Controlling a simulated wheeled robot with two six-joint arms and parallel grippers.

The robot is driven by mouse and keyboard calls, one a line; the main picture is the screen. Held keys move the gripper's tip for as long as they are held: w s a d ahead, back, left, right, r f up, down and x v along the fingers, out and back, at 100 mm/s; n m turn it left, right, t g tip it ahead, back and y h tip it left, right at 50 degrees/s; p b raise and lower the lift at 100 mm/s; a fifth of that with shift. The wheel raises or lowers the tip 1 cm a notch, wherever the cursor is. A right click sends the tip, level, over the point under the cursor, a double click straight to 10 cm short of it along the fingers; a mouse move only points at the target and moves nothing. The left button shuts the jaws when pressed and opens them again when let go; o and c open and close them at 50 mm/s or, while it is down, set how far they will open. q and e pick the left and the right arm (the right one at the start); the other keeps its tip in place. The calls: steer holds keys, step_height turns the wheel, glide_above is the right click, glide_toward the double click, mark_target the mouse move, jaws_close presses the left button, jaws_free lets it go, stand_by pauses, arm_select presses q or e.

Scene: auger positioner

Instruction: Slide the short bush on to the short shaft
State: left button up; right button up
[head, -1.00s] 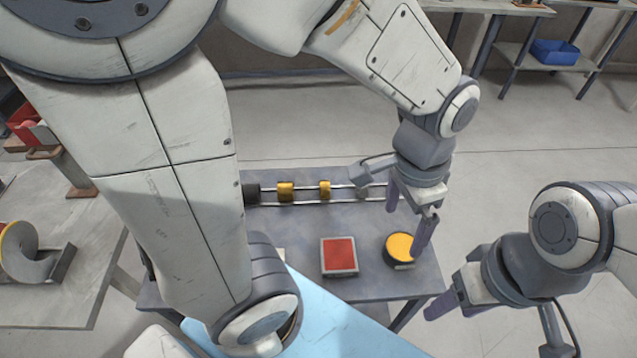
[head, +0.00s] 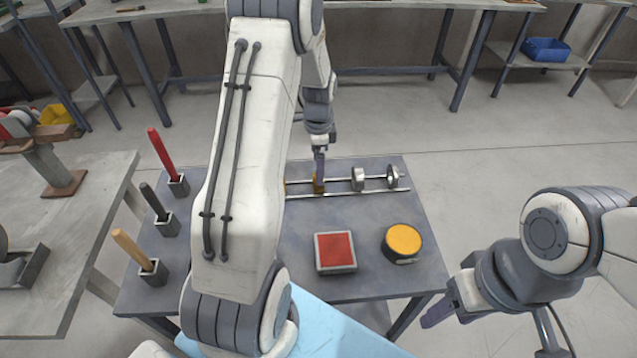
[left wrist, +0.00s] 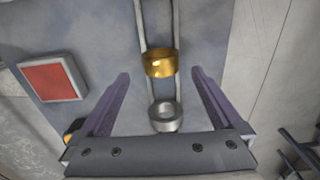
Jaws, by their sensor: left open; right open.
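A short brass bush (head: 318,186) lies across two thin parallel rails (head: 345,192) at the back of the grey table. It also shows in the left wrist view (left wrist: 159,64). My left gripper (head: 319,172) points down at it; in the left wrist view its open fingers stand either side of the rails, with the brass bush near the tips and a silver ring (left wrist: 166,117) nearer the palm. Neither is gripped. Silver rings (head: 358,179) stand to the right on the rails. I cannot tell which part is the short shaft. My right gripper (head: 438,308) is open and empty, off the table's front right corner.
A red square block (head: 335,251) and a yellow-topped round block (head: 403,241) lie on the table front. Three handled tools in holders (head: 167,224) stand at the left. My left arm hides the table's middle. Another bench (head: 80,240) is at the left.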

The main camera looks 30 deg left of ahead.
arm_select(q)
step_height(320, 180, down, 5)
steer(key=shift+a+f, duration=0.1)
steer(key=shift+c, duration=0.3)
jaws_close()
